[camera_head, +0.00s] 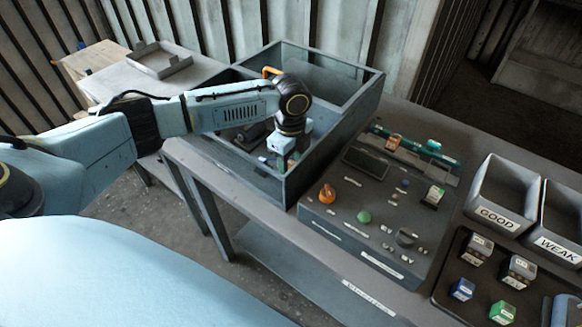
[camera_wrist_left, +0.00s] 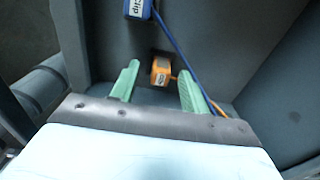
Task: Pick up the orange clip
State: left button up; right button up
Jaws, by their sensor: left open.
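The orange clip (camera_wrist_left: 160,73) lies on the floor of a dark grey bin in the left wrist view, with an orange wire running to the right behind a finger. My left gripper (camera_wrist_left: 158,82) is open, its two green fingers on either side of the clip with gaps between. The clip appears just beyond the fingertips; I cannot tell how far below it lies. In the head view my left gripper (camera_head: 283,165) points down into the bin's near compartment, and the clip cannot be made out. My right gripper is in neither view.
A blue clip (camera_wrist_left: 138,8) with a blue wire lies close beyond the orange one. The grey divided bin (camera_head: 340,112) has high walls around the gripper. A control panel (camera_head: 340,222) stands right of it, then GOOD (camera_head: 497,218) and WEAK (camera_head: 558,247) trays.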

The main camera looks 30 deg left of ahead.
pick_arm(q)
jog(key=c, duration=0.9)
jog(key=shift+o, duration=0.2)
